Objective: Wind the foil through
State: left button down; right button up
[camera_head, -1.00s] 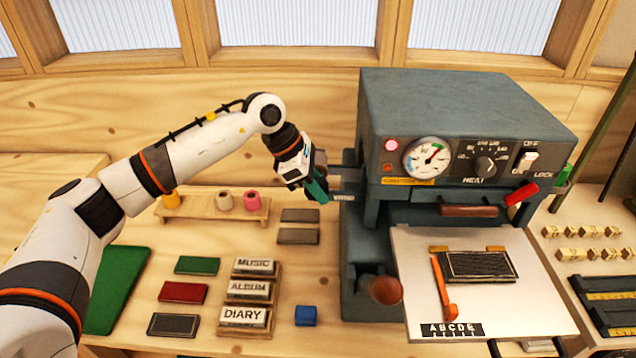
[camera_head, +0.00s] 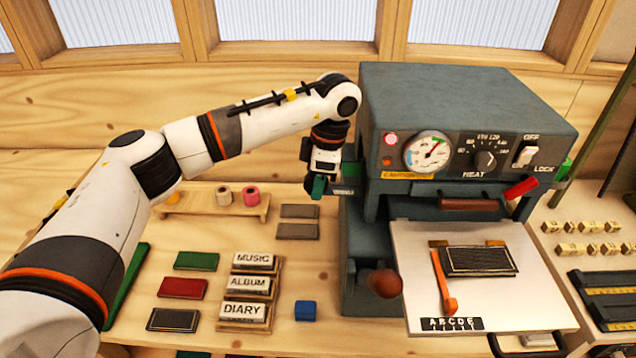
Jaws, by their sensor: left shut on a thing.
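My left gripper (camera_head: 320,188) is at the left side of the grey hot-foil press (camera_head: 470,100), pointing down, with its wrist above it. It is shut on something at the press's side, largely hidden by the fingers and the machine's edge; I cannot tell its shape. A light metal piece with markings (camera_head: 343,191) shows just right of the fingers. Small foil rolls (camera_head: 251,196) in cream and pink stand on a wooden rack (camera_head: 228,211) to the left. A dark block (camera_head: 478,261) lies on the press's pale bed (camera_head: 520,305). My right gripper is not in view.
Blocks marked MUSIC, ALBUM and DIARY (camera_head: 243,312) stand in front, with a blue block (camera_head: 305,311) beside them. Green, red and black covers lie to their left. A round brown knob (camera_head: 385,283) sticks out from the press's lower front.

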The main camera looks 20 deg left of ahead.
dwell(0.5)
pick_arm(q)
jog(key=c, duration=1.4)
grip_release()
jog(key=shift+c, duration=0.2)
jog(key=shift+o, duration=1)
jog(key=shift+s+r, duration=0.1)
jog(key=shift+s, duration=0.05)
